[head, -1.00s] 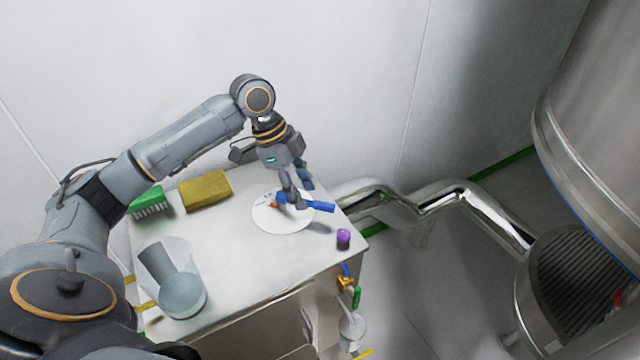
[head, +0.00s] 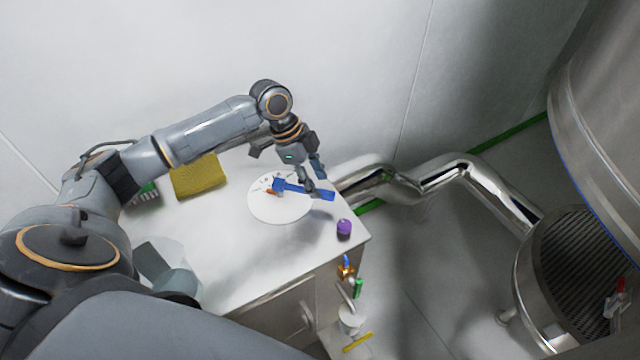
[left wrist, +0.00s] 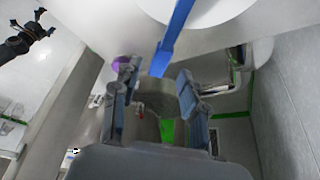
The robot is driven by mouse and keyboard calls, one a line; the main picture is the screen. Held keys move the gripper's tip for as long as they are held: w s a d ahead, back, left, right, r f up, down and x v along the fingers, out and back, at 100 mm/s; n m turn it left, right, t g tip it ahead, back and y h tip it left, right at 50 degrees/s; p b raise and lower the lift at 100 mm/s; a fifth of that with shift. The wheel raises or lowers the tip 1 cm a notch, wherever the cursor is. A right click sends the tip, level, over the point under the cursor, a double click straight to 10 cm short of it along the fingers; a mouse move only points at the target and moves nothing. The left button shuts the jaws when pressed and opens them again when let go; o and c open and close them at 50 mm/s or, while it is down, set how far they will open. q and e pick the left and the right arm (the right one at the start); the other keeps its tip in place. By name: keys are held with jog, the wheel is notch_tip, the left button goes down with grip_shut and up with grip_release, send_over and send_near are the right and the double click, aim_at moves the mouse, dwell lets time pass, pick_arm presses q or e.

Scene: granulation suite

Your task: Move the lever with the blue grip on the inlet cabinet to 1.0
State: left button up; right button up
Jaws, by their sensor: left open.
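The lever with the blue grip (head: 322,194) lies across a round white dial (head: 270,212) on top of the inlet cabinet (head: 235,262). Its blue arm points right and slightly down in the head view, and the grip reaches past the dial's rim. A small orange mark shows by its hub. My left gripper (head: 314,182) is open above the grip. In the left wrist view the end of the blue lever (left wrist: 166,55) shows between the fingertips (left wrist: 158,80); I cannot tell if they touch it. A dark gripper-like part, probably my right gripper (left wrist: 38,30), is far off there.
A purple knob (head: 344,228) stands near the cabinet's right corner. A yellow sponge (head: 199,177), a partly hidden green brush (head: 147,192) and a scoop-like item (head: 172,275) lie on the left. Small valves (head: 346,271) project from the front. A shiny pipe (head: 465,172) runs right.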

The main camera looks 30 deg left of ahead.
pick_arm(q)
jog(key=shift+x, duration=1)
jog(key=shift+d+f, duration=0.2)
jog(key=shift+f, duration=0.1)
jog(key=shift+c, duration=0.5)
jog(key=c, duration=0.7)
grip_shut()
pick_arm(e)
jog(key=shift+w+a+r, duration=0.2)
jog(key=shift+w+a, duration=0.2)
jog(key=shift+w, duration=0.05)
